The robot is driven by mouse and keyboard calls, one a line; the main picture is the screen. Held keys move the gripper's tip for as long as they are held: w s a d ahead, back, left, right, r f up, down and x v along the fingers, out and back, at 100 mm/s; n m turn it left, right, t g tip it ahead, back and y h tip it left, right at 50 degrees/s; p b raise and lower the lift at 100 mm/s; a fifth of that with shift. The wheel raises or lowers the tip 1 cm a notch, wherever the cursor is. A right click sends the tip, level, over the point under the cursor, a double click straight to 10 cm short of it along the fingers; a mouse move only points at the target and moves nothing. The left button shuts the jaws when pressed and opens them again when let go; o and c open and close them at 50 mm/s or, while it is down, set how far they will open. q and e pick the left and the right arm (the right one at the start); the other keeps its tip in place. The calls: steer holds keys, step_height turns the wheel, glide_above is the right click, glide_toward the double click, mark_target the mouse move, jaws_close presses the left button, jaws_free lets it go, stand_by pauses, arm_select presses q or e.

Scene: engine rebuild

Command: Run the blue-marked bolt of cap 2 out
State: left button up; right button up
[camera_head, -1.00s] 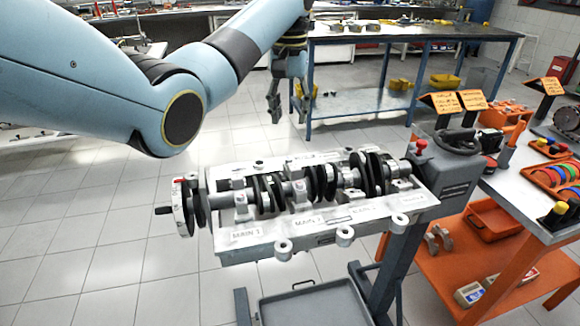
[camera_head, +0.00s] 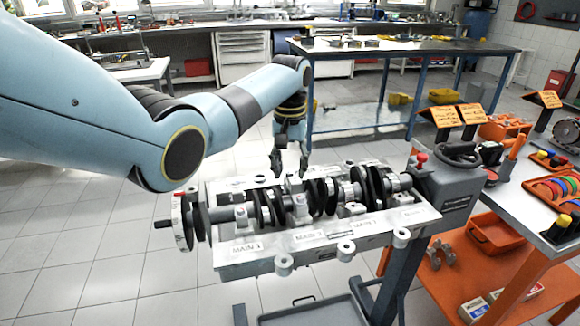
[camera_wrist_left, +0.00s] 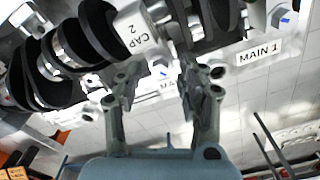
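The crankshaft (camera_head: 325,196) lies in the engine block (camera_head: 235,262), on a stand. Cap 2 (camera_head: 300,205) is a pale block across the shaft near the MAIN 2 label; in the left wrist view its lettering (camera_wrist_left: 128,36) reads CAP 2. A small bluish mark (camera_wrist_left: 160,69) shows beside cap 2 in that view, just beyond the fingertips; I cannot tell for certain that it is the bolt's. My left gripper (camera_head: 290,172) is open, pointing down above the shaft near cap 2. The fingers (camera_wrist_left: 155,84) hold nothing visible. My right gripper is not in view.
An orange-shelved cart (camera_head: 515,195) with trays stands at the right, near the stand's grey head (camera_head: 450,185). A blue-framed workbench (camera_head: 400,48) is behind. Another blue-marked bolt (camera_wrist_left: 284,18) shows near the MAIN 1 label.

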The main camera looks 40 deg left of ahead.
arm_select(q)
jaws_close()
steer(key=shift+r, duration=0.1)
steer(key=shift+r+n+p, duration=0.1)
steer(key=shift+n+p, duration=0.7)
steer(key=shift+p, duration=0.05)
steer(key=shift+n+p, duration=1)
steer(key=shift+n, duration=0.1)
steer(key=n+p, duration=0.1)
steer(key=n, duration=0.2)
steer(key=shift+s+a+p, duration=0.1)
steer(key=shift+p, duration=0.3)
steer(key=shift+n+p, duration=0.4)
steer(key=shift+n, duration=0.8)
steer(key=shift+s+f, duration=0.1)
steer(key=shift+f, duration=0.1)
